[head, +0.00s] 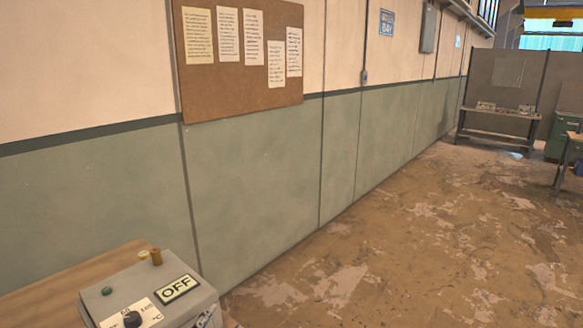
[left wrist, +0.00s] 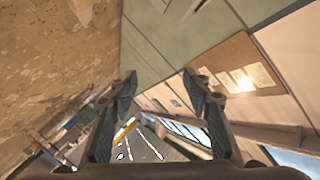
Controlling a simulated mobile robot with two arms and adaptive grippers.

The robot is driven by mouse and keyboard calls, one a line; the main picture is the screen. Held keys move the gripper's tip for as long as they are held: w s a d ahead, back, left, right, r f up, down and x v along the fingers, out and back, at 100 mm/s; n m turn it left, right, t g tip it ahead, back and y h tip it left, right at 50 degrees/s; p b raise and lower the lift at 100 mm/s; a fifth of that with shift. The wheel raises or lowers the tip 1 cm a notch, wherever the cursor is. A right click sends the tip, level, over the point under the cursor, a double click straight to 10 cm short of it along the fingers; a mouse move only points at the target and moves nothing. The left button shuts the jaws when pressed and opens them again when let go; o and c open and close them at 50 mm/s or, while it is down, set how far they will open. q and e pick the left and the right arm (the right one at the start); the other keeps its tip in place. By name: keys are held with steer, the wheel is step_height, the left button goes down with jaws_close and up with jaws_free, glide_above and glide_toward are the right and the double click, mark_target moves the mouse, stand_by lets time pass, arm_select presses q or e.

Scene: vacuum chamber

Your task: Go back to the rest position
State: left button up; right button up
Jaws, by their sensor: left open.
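My left gripper (left wrist: 160,95) shows in the left wrist view with its two dark fingers spread apart. It is open, and nothing is between the fingers. Past them I see the wall, the floor and the far end of the hall, all tilted. Neither gripper shows in the head view. My right gripper is in neither view.
A grey control box (head: 150,295) with an OFF sign (head: 178,288) and a dial stands on a wooden table (head: 75,278) at lower left. A corkboard (head: 240,55) hangs on the wall. A bench (head: 498,122) stands far right. The worn floor (head: 400,240) between is clear.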

arm_select(q)
steer(key=s+a+f+n+g, duration=0.2)
steer(key=s+f+g, duration=0.3)
steer(key=s, duration=0.5)
steer(key=s+a+f+n+g, duration=0.2)
steer(key=s+f+n+g, duration=0.1)
steer(key=s+f, duration=0.5)
steer(key=s+a+f+n+g, duration=0.15)
steer(key=s+f+g, duration=0.25)
steer(key=s, duration=0.7)
step_height(320, 180, down, 27)
steer(key=s+g, duration=0.1)
steer(key=s, duration=0.1)
steer(key=s+a+f+g+y+b, duration=0.1)
steer(key=s+a+f, duration=0.2)
steer(key=s+f, duration=1.4)
steer(key=shift+s+f, duration=0.3)
steer(key=shift+s, duration=0.05)
